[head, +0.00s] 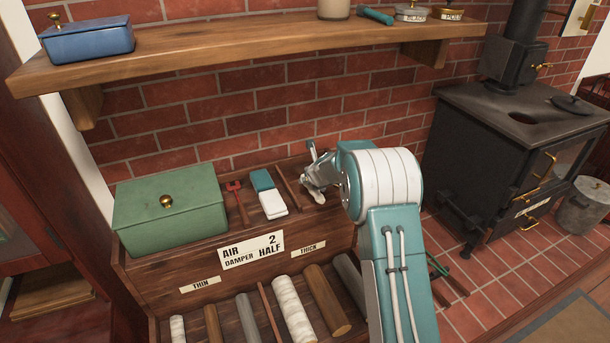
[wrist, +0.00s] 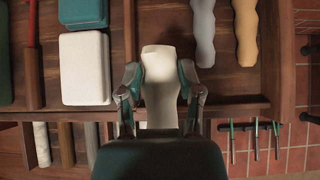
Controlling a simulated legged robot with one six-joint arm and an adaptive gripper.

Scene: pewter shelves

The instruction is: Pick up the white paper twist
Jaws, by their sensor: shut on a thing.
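The white paper twist (wrist: 160,60) is a pale, waisted piece in the middle of the wrist view, between the two fingers of my gripper (wrist: 159,82). The fingers are shut on its narrower part, and its lower end runs down toward the palm. In the head view my gripper (head: 318,178) is over the right part of the rack's top tray, and a small pale end of the twist (head: 319,197) shows below it. My arm hides the tray to the right there. I cannot tell whether the twist touches the tray.
A white-and-teal block (head: 272,205), a red tool (head: 236,197) and a green box (head: 165,212) stand left. Grey (wrist: 202,32) and yellow (wrist: 246,32) wavy pieces lie right of the twist. Several rolls and sticks fill the lower rack. A shelf (head: 225,42) runs above; a black stove (head: 500,150) stands right.

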